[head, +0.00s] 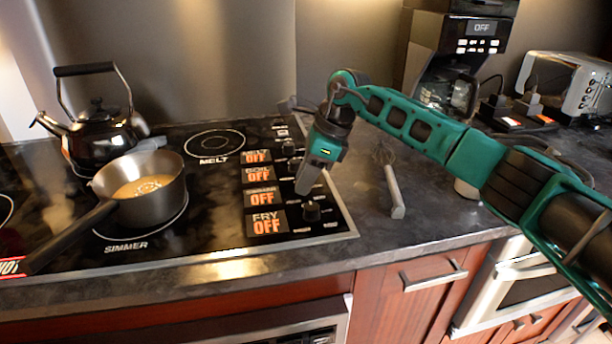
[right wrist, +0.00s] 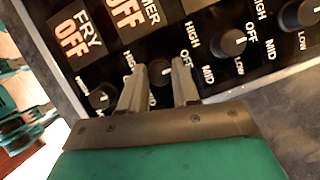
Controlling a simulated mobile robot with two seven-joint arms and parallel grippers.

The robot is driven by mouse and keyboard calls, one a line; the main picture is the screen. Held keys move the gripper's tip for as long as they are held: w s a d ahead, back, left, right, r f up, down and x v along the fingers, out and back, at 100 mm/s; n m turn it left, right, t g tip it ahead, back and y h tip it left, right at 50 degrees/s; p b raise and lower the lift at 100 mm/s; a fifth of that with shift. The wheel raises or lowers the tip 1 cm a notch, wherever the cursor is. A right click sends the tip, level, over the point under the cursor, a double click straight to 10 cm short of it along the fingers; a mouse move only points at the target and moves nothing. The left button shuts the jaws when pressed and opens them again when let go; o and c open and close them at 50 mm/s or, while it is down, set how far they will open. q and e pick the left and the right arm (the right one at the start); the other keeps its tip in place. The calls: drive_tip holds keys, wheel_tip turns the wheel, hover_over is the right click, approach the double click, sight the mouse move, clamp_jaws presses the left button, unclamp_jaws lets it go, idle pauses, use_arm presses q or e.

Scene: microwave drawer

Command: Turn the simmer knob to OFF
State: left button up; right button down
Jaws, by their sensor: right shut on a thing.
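The simmer knob (right wrist: 160,72) is a small round black knob between the two fingers of my right gripper (right wrist: 158,80) in the right wrist view. The fingers are shut on it, one on each side. In the head view my right gripper (head: 303,188) points down at the knob row and hides most of this knob. The simmer display (head: 262,197) shows orange OFF; part of it also shows in the right wrist view (right wrist: 126,12). My left gripper is not in view.
The fry knob (right wrist: 103,97) and the boil knob (right wrist: 230,42) sit close on either side. A saucepan (head: 150,192) with yellowish contents stands on the simmer burner. A kettle (head: 98,130) is behind it. A whisk (head: 393,190) lies on the counter to the right.

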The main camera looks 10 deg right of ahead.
drive_tip(key=c, duration=0.8)
unclamp_jaws()
drive_tip(key=v, duration=1.3)
drive_tip(key=shift+s, duration=0.1)
drive_tip(key=shift+s+f, duration=0.1)
drive_tip(key=shift+f, duration=0.05)
